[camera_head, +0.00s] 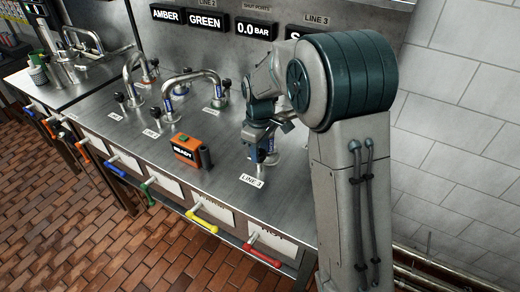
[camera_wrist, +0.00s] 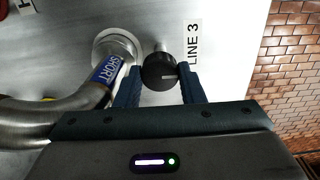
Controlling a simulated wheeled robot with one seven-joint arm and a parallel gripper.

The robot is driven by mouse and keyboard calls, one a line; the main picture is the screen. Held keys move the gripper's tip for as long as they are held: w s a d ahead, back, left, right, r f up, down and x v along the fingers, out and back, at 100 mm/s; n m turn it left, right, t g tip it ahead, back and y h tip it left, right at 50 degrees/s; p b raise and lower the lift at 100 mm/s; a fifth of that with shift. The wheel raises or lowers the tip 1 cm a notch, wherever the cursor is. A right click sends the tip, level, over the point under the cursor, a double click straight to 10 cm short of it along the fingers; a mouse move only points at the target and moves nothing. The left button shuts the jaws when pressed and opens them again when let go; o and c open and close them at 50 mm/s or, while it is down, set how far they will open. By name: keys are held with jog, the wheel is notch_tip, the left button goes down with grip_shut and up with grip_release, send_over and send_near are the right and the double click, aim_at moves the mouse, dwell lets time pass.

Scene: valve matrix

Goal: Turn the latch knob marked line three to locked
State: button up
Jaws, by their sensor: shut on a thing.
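The line three latch knob is a black round knob (camera_wrist: 160,72) with a pale mark across its face. It sits beside the LINE 3 label (camera_wrist: 194,42), at the base of a metal pipe with a blue sport band (camera_wrist: 104,68). My gripper (camera_wrist: 158,88) has its two blue fingers on either side of the knob, shut on it. In the head view my gripper (camera_head: 262,150) is low over the bench behind the LINE 3 label (camera_head: 251,181), and my arm hides the knob there.
The metal bench (camera_head: 222,180) carries other bent pipes (camera_head: 190,77) with black knobs to the left. An orange READY box (camera_head: 188,151) stands left of my gripper. A wall panel with displays (camera_head: 253,29) is behind. Coloured drawer handles line the front edge.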

jog(key=shift+m, duration=0.3)
jog(key=m, duration=0.8)
jog(key=shift+b, duration=0.35)
jog(key=m, duration=0.9)
jog(key=o, duration=0.7)
jog(key=shift+s, duration=0.1)
